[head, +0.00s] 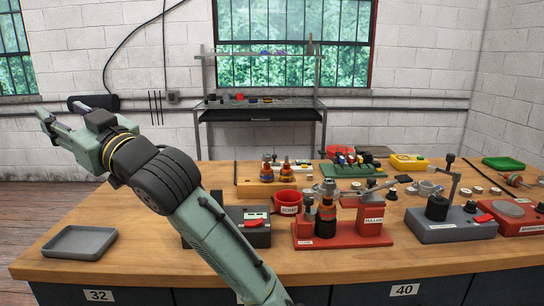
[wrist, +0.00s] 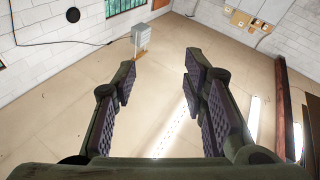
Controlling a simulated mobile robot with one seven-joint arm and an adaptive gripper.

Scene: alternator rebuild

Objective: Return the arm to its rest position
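My arm reaches up to the left over the workbench (head: 130,240), and my gripper (head: 58,116) is raised well above the bench's left end, clear of everything on it. In the wrist view my gripper (wrist: 160,85) shows its two fingers with dark ridged pads standing wide apart. Nothing is between them.
A grey tray (head: 80,242) lies empty at the bench's left. A red fixture (head: 342,235), a dark box with a red switch (head: 250,222), a red cup (head: 288,202) and a grey press (head: 450,222) crowd the middle and right. A shelf bench (head: 262,112) stands behind.

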